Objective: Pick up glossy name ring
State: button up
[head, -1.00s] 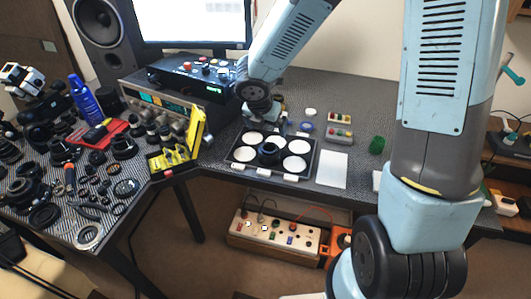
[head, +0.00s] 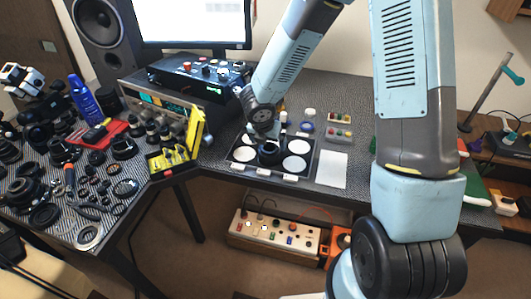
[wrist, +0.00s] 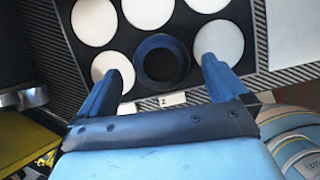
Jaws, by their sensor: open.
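A dark ring (wrist: 162,40), blue-black with an open centre, stands at the near edge of the black tray (wrist: 262,40); I take it for the glossy name ring, though no lettering is legible. It also shows in the head view (head: 269,158), partly under my gripper. My gripper (wrist: 162,68) is open and empty, with one blue finger on each side of the ring in the wrist view. The fingers look apart from the ring; their height over it is hard to tell.
Several white discs (wrist: 148,10) lie in the tray around the ring. A white label (wrist: 162,101) marks its near edge. A white sheet (head: 332,170) lies to its right, a yellow holder (head: 172,158) to its left. Lens parts crowd the left table.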

aim_at(269, 146)
jog(key=shift+x, duration=2.5)
jog(key=shift+a, duration=0.1)
jog(key=shift+c, duration=0.3)
jog(key=c, duration=0.8)
jog(key=shift+r, duration=0.15)
